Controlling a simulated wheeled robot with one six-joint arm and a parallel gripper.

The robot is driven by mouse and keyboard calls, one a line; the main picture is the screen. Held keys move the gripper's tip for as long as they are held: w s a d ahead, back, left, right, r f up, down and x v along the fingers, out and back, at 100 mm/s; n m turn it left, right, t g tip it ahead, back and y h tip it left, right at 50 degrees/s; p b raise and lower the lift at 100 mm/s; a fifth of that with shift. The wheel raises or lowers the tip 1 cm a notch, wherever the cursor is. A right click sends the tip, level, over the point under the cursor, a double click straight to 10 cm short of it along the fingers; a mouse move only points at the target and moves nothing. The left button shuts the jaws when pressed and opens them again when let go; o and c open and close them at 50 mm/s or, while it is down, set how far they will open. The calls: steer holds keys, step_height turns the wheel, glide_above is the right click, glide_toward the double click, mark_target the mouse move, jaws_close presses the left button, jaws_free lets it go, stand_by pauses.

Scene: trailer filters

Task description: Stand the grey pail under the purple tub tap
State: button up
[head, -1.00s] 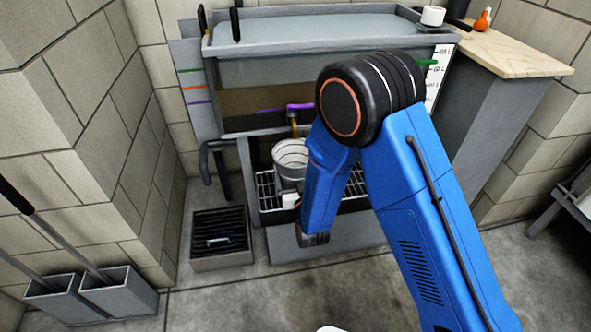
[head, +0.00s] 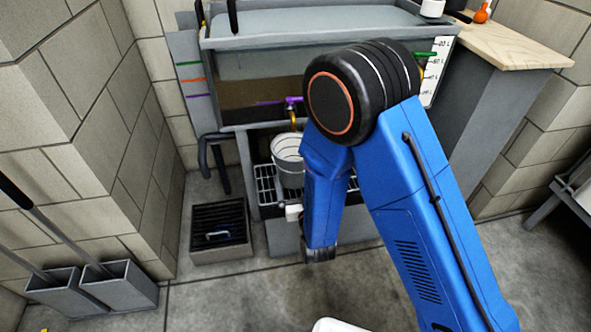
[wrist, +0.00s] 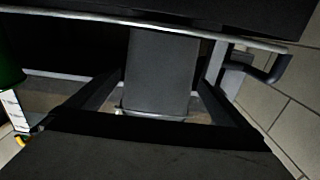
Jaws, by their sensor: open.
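The grey pail (head: 287,162) stands upright on the slatted rack below the tub in the head view, its right side partly hidden by my blue arm. The purple tub tap (head: 293,101) is on the tub front, and its yellowish spout (head: 293,121) is just above the pail's mouth. The rest of my gripper is hidden by the arm.
The tub (head: 330,30) stands above the rack (head: 266,183). A dark grated box (head: 220,250) is on the floor at left, near two grey bins (head: 118,292) with long handles. A wooden-topped counter (head: 505,45) is at right. Open floor lies in front.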

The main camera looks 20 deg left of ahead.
steer(key=shift+v, duration=2.4)
